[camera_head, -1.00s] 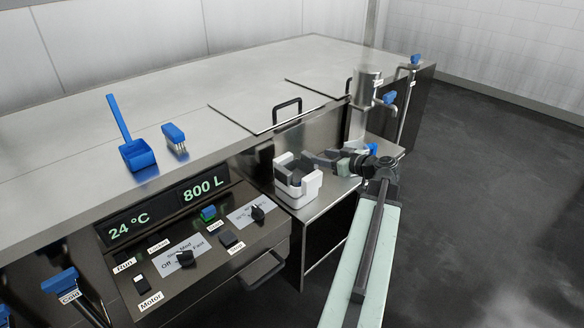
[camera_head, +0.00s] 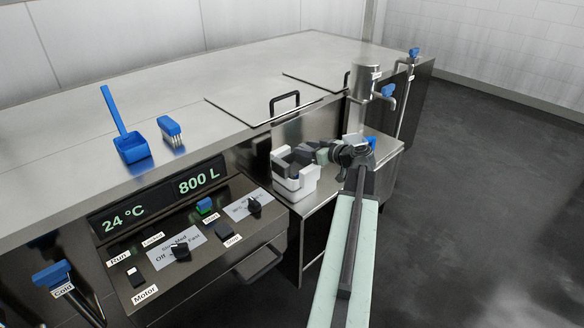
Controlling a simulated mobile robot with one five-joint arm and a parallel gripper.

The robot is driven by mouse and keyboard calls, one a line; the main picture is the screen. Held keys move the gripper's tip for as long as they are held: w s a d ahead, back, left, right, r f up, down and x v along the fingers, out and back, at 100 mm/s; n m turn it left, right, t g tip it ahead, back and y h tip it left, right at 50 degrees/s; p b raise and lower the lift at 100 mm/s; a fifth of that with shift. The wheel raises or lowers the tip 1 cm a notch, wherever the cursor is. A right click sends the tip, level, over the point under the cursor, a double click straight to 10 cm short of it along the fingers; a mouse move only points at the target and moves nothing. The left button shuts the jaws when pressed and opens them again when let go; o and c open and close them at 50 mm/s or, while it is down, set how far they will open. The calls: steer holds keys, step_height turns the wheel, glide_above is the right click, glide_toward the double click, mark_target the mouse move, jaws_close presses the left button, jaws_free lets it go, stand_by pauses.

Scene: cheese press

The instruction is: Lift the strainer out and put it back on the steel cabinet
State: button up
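The steel cabinet (camera_head: 315,205) has a flat steel top beside the control panel. A white tub-like piece (camera_head: 294,186) with raised sides and a dark grey middle shows at its panel end. I cannot tell whether this is a container or part of my gripper's end. My arm comes in from the lower right, and my gripper (camera_head: 293,160) is at this white piece. Its fingers are too small and overlapped to show whether they are open or shut. I cannot make out the strainer for certain.
The long steel vat top (camera_head: 240,85) carries a blue scoop (camera_head: 132,147) and a blue brush (camera_head: 172,131). A lid handle (camera_head: 285,102) stands up near its edge. A steel cylinder (camera_head: 365,82) and blue-handled taps (camera_head: 389,91) stand behind the cabinet. Open floor (camera_head: 480,200) lies right.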

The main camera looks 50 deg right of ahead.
jaws_close()
steer(key=shift+r, duration=0.15)
step_height(320, 180, up, 10)
steer(key=p, duration=1)
steer(key=s+d+r+m+g+h+p, duration=0.1)
steer(key=s+d+m+h, duration=0.15)
steer(key=d, duration=0.45)
steer(key=s+d+m+g+h+p, duration=0.1)
steer(key=d+m+h, duration=0.15)
steer(key=d, duration=0.45)
step_height(320, 180, down, 10)
steer(key=b, duration=1)
steer(key=shift+t+b, duration=0.3)
